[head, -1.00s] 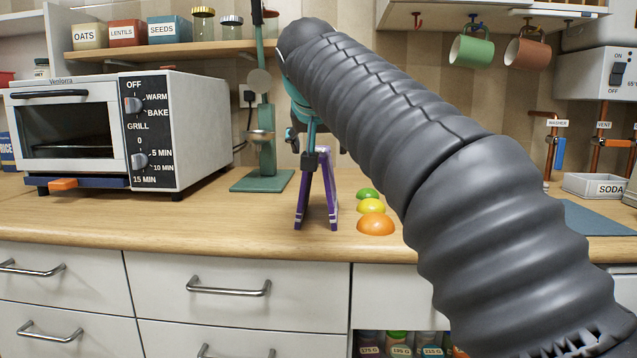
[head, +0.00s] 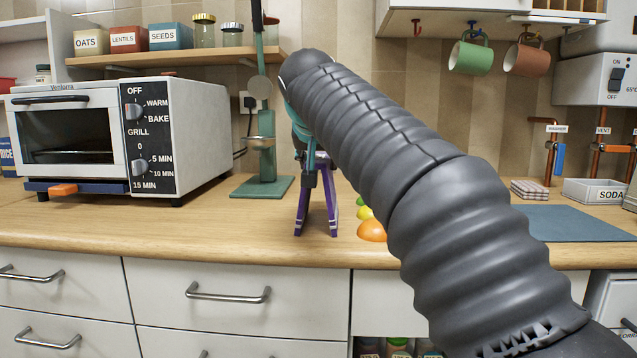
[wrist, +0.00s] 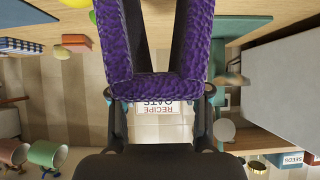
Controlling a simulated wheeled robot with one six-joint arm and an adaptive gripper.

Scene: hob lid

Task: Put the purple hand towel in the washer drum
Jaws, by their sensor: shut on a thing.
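The purple hand towel (head: 303,212) hangs folded from my gripper (head: 318,160) in the head view, its two sides hanging down apart in an upside-down V with white stripes near the lower ends. My gripper is shut on its top fold, above the wooden counter; I cannot tell whether the lower ends touch the counter. In the wrist view the towel (wrist: 155,88) is draped across my gripper's fingers. The washer drum is not in view; only a small WASHER label (head: 557,128) shows by a pipe with a blue lever at the right.
A SODA tray (head: 590,192), folded checked cloth (head: 529,189) and blue-grey mat (head: 570,225) lie at the right.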

